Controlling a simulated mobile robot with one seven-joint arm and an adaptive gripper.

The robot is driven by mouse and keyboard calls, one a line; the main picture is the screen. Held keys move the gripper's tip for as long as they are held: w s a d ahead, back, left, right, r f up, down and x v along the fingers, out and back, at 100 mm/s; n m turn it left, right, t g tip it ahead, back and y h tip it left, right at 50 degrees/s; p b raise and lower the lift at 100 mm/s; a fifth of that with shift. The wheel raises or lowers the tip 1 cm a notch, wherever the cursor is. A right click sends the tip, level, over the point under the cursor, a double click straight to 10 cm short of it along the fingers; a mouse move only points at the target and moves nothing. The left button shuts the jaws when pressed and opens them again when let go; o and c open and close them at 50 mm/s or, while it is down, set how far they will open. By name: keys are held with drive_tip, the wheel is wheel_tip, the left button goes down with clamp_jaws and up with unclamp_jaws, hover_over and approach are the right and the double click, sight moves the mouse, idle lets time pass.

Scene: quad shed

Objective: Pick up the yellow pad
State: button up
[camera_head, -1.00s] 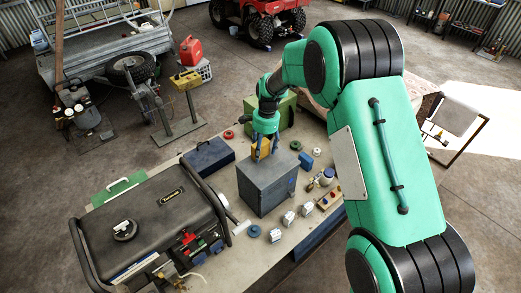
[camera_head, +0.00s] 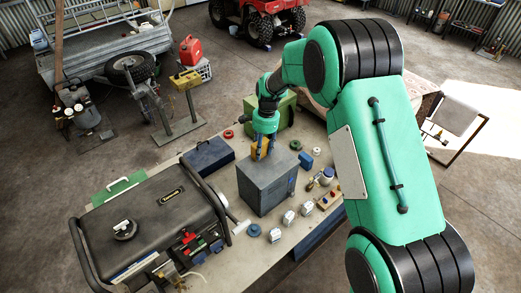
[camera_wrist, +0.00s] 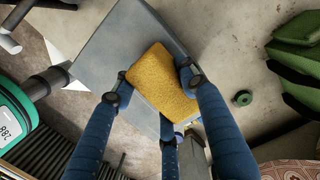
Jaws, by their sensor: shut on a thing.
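The yellow pad (camera_wrist: 165,82) is a rough-textured block between the blue fingers of my gripper (camera_wrist: 158,88) in the wrist view. My gripper is shut on it, with fingers pressing on opposite sides. In the head view my gripper (camera_head: 262,146) points down over the grey box (camera_head: 267,186), and a little of the yellow pad (camera_head: 255,150) shows between the fingers. The grey box top (camera_wrist: 112,55) lies behind the pad in the wrist view. I cannot tell whether the pad touches the box top.
A large black generator (camera_head: 150,225) stands left on the bench. A dark blue box (camera_head: 208,156) and green crate (camera_head: 277,117) stand behind. White blocks (camera_head: 289,217), a blue disc (camera_head: 253,231) and a green ring (camera_head: 295,145) lie around the grey box.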

drive_tip(key=shift+r, duration=0.1)
drive_tip(key=shift+r, duration=1.5)
drive_tip(key=shift+s+d+r+b, duration=0.1)
drive_tip(key=shift+s+r+b, duration=0.1)
drive_tip(key=shift+s+b, duration=0.1)
drive_tip(key=s+d, duration=0.2)
drive_tip(key=s, duration=0.5)
drive_tip(key=s+d+r+b, duration=0.1)
drive_tip(key=s+d, duration=0.2)
drive_tip(key=s, duration=0.4)
drive_tip(key=shift+s+d+r, duration=0.15)
drive_tip(key=shift+s+r, duration=0.05)
drive_tip(key=shift+s, duration=0.05)
drive_tip(key=shift+r, duration=0.15)
